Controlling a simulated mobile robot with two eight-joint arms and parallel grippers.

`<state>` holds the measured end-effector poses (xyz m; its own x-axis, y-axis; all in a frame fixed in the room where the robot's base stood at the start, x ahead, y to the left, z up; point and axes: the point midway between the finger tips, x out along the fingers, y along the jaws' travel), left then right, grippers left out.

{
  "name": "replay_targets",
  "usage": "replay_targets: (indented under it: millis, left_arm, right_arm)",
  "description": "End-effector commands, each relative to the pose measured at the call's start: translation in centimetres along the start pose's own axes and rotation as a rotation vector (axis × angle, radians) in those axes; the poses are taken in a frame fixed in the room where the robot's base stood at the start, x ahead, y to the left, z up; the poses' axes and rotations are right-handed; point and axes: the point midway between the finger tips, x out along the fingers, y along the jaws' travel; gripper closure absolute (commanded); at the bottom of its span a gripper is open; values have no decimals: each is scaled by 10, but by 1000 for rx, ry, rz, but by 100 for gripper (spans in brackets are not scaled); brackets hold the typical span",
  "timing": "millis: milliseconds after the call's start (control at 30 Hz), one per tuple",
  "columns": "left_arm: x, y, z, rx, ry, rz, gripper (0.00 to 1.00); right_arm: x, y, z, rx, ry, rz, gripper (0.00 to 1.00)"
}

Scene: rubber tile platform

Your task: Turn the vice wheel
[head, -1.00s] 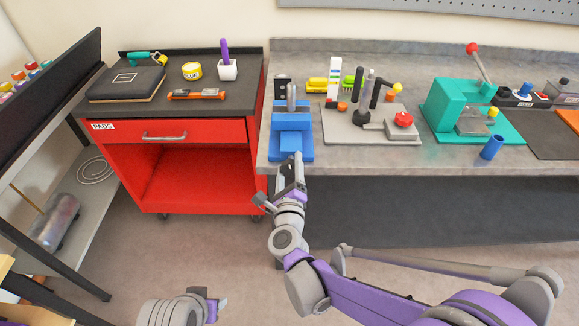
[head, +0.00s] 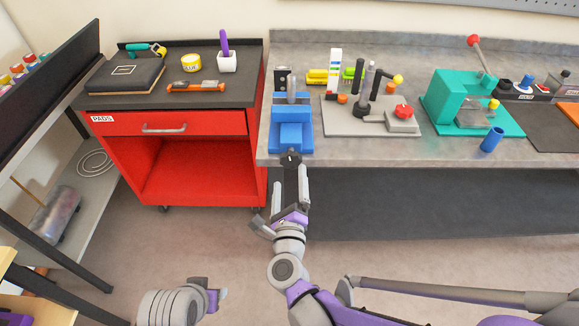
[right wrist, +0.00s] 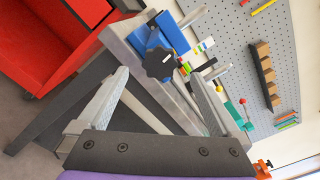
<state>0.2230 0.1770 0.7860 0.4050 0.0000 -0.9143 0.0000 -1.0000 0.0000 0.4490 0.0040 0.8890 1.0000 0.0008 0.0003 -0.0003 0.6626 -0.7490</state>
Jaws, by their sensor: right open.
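A blue vice (head: 292,108) stands at the front left edge of the grey workbench. Its dark lobed wheel (head: 290,158) faces out at the bench front, and in the right wrist view the wheel (right wrist: 160,63) shows in front of the vice. My right gripper (head: 290,184) is open and empty, below and in front of the wheel in the head view. In the right wrist view its two fingers (right wrist: 158,80) stand apart, with the wheel between and beyond their tips, seemingly untouched. My left gripper (head: 218,295) shows only partly at the bottom; its jaws are not clear.
The bench (head: 340,155) also carries a grey-plate fixture (head: 345,115) with a red knob and a teal press (head: 445,95). A red cart (head: 170,190) stands left of the bench. A dark shelf unit (head: 60,110) is farther left. Floor between is open.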

Motion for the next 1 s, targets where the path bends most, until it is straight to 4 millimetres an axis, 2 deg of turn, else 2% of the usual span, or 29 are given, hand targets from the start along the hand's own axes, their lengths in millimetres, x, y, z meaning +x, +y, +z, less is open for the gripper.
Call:
replay_targets:
  millis: [100, 233, 800, 933, 1000]
  left_arm:
    - [0, 0, 0, 0, 0, 0, 50]
    - [-1, 0, 0, 0, 0, 0, 50]
    - [-1, 0, 0, 0, 0, 0, 50]
    - [-1, 0, 0, 0, 0, 0, 50]
    - [-1, 0, 0, 0, 0, 0, 50]
  right_arm:
    - [-18, 0, 1, 1, -1, 1, 0]
    - [-27, 0, 0, 0, 0, 0, 0]
    - [-29, 0, 0, -5, -1, 1, 0]
    - [-27, -8, 6, -119, -50, 29, 0]
    - [-27, -15, 11, -275, -110, 72, 0]
